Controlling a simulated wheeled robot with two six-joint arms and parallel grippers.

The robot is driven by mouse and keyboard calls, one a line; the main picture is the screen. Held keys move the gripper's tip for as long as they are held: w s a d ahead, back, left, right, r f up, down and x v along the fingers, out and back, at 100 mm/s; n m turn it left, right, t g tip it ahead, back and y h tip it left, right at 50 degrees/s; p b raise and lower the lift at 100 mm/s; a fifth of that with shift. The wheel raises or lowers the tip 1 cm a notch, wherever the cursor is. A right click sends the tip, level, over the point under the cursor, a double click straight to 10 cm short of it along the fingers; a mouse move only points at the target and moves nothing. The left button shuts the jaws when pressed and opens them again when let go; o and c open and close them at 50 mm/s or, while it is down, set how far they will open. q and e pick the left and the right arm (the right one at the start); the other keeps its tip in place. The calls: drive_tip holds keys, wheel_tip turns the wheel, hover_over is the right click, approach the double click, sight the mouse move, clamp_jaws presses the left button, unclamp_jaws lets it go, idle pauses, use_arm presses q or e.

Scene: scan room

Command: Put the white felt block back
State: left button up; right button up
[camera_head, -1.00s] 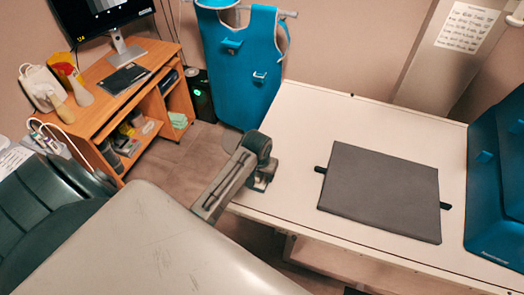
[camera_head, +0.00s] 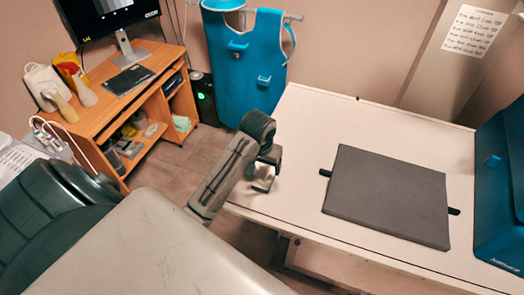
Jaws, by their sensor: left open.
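I cannot make out a white felt block in this view. My left gripper (camera_head: 263,183) is open over the left edge of the white table (camera_head: 310,128). No object shows between its fingers, though the arm partly hides them. A dark grey flat pad (camera_head: 388,195) lies on the table to the right of the gripper, apart from it. My right gripper is out of view.
A blue case (camera_head: 500,190) stands at the table's right end. A blue apron (camera_head: 245,65) hangs on the back wall. A wooden desk (camera_head: 105,100) with a monitor (camera_head: 105,18) is at the left. The table between gripper and pad is clear.

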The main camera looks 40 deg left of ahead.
sight(262, 178)
use_arm(q)
drive_tip(key=r, duration=0.1)
drive_tip(key=r+p, duration=0.1)
drive_tip(key=r, duration=0.2)
drive_tip(key=shift+s+p, duration=0.3)
